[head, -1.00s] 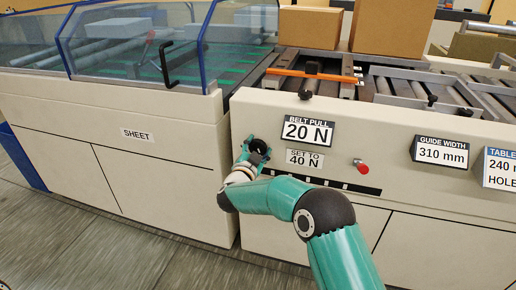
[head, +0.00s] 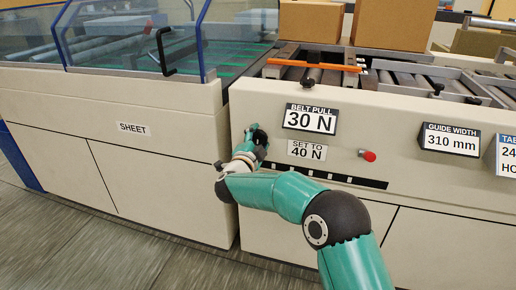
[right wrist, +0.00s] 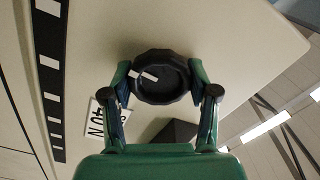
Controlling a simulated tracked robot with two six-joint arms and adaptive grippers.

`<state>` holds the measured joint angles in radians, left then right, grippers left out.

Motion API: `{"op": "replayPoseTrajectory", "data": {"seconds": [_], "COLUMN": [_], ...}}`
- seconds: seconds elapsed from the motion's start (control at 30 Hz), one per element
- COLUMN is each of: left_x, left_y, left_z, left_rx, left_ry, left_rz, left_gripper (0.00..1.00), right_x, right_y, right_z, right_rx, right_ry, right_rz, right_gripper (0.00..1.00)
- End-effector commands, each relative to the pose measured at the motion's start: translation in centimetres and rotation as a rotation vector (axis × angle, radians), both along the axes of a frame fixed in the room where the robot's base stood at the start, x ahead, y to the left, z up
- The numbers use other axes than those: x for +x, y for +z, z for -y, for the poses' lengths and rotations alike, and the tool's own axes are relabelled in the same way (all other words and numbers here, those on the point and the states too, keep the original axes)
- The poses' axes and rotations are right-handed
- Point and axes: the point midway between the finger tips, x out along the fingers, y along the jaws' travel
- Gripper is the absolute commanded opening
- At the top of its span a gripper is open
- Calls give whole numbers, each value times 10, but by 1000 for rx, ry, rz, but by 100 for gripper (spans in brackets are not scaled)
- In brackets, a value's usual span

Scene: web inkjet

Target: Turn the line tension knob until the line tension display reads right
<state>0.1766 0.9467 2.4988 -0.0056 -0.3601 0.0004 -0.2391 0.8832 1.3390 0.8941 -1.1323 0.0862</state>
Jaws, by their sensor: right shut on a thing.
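The display (head: 310,119) on the cream machine panel is labelled BELT PULL and reads 30 N. Below it a plate (head: 307,151) says SET TO 40 N. No display in view carries the words line tension. My right gripper (head: 254,135) is at the panel, left of the display. In the right wrist view the right gripper (right wrist: 163,88) has its two fingers closed on both sides of a dark round knob (right wrist: 160,78) with a white pointer mark. In the head view the gripper mostly hides the knob. My left gripper is not in view.
A red button (head: 368,156) sticks out right of the set plate. A GUIDE WIDTH display (head: 450,139) reading 310 mm is further right. A slotted black strip (head: 340,177) runs below. Boxes (head: 310,32) stand on the conveyor above.

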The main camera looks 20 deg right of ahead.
Motion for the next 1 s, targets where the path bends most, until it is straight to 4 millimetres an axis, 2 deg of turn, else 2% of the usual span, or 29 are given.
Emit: {"op": "replayPoseTrajectory", "data": {"seconds": [0.03, 0.2, 1.0], "left_x": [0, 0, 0], "left_y": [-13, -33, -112], "left_z": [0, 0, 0], "left_rx": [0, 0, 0], "left_ry": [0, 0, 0], "left_rz": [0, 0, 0], "left_gripper": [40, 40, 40], "right_x": [-1, -1, 0], "right_y": [-9, -9, -13], "right_z": [2, 2, 2], "right_rx": [39, 173, 784], "right_ry": [-5, -6, -9], "right_rz": [23, 113, 522], "right_gripper": [24, 24, 24]}}
